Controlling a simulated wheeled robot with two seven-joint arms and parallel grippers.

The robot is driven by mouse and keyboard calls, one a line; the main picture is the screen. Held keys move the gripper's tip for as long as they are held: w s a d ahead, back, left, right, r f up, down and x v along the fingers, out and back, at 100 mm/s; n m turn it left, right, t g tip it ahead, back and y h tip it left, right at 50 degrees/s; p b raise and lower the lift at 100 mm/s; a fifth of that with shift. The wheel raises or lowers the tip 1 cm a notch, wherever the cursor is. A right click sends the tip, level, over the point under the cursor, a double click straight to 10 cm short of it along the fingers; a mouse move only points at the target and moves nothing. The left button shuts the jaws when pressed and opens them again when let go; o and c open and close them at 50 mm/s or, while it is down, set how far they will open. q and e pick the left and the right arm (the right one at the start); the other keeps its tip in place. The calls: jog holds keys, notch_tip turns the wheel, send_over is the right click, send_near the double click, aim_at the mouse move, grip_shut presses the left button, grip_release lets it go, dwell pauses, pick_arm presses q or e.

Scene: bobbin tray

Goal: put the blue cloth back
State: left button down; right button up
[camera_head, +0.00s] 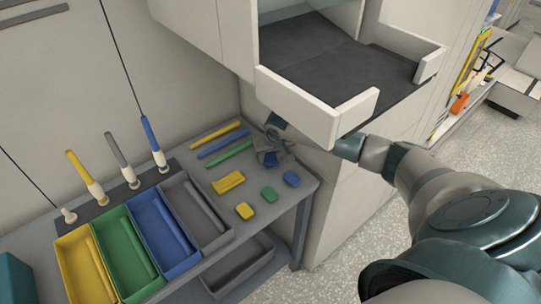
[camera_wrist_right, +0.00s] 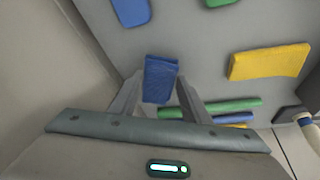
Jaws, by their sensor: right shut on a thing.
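My right gripper (camera_head: 272,148) is at the back right of the grey table, beside the white cabinet wall. It is shut on the blue cloth (camera_wrist_right: 160,78), a small folded piece that stands out between its fingertips in the right wrist view. In the head view only a bit of the blue cloth (camera_head: 271,159) shows below the gripper. I cannot tell whether it touches the table top. A folded yellow cloth (camera_head: 229,182) lies on the table to the left of the gripper. My left gripper is not in view.
Yellow, green, blue and grey trays (camera_head: 218,239) stand at the table's front left, with upright rods (camera_head: 153,143) behind them. Loose rods (camera_head: 222,145) and small blocks (camera_head: 270,194) lie near the gripper. A white open shelf (camera_head: 318,116) overhangs close by my right arm.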

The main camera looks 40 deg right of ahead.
jog(key=shift+f, duration=0.4)
jog(key=shift+f, duration=0.15)
jog(key=o, duration=1.1)
